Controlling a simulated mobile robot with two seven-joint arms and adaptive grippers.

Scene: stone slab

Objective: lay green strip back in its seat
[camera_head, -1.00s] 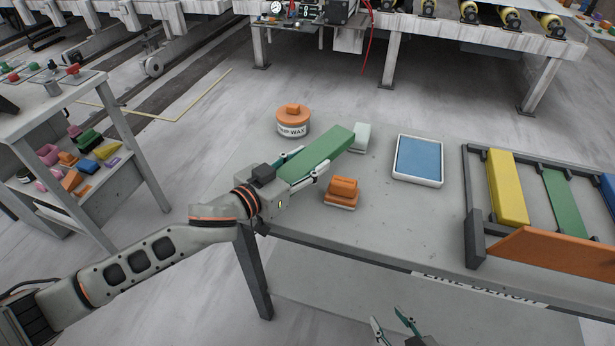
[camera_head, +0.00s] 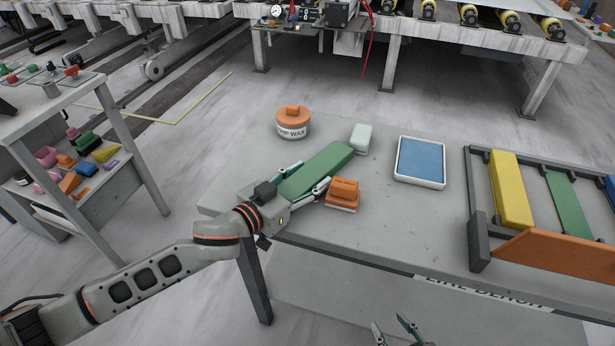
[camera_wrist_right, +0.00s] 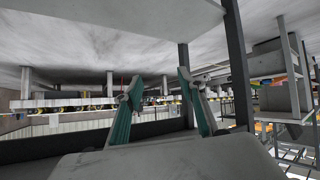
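My left gripper (camera_head: 308,173) is shut on a thick green strip (camera_head: 320,168), with one finger along each long side. The strip points away toward the back right, over or on the left part of the bench; I cannot tell whether it touches the top. A dark rack (camera_head: 475,190) stands at the bench's right. It shows a yellow strip (camera_head: 510,192), a flatter green piece (camera_head: 568,205) that may be a strip or a marked seat, and a blue piece at the picture edge. My right gripper (camera_head: 390,317) is open and empty below the bench front; the right wrist view shows its spread fingers (camera_wrist_right: 157,78).
An orange-lidded wax tin (camera_head: 293,122), a pale block (camera_head: 361,138), an orange block with a pale base (camera_head: 343,194) and a blue-topped tray (camera_head: 420,162) stand on the bench (camera_head: 400,220). An orange board (camera_head: 560,252) crosses the rack's front. Bench between tray and rack is clear.

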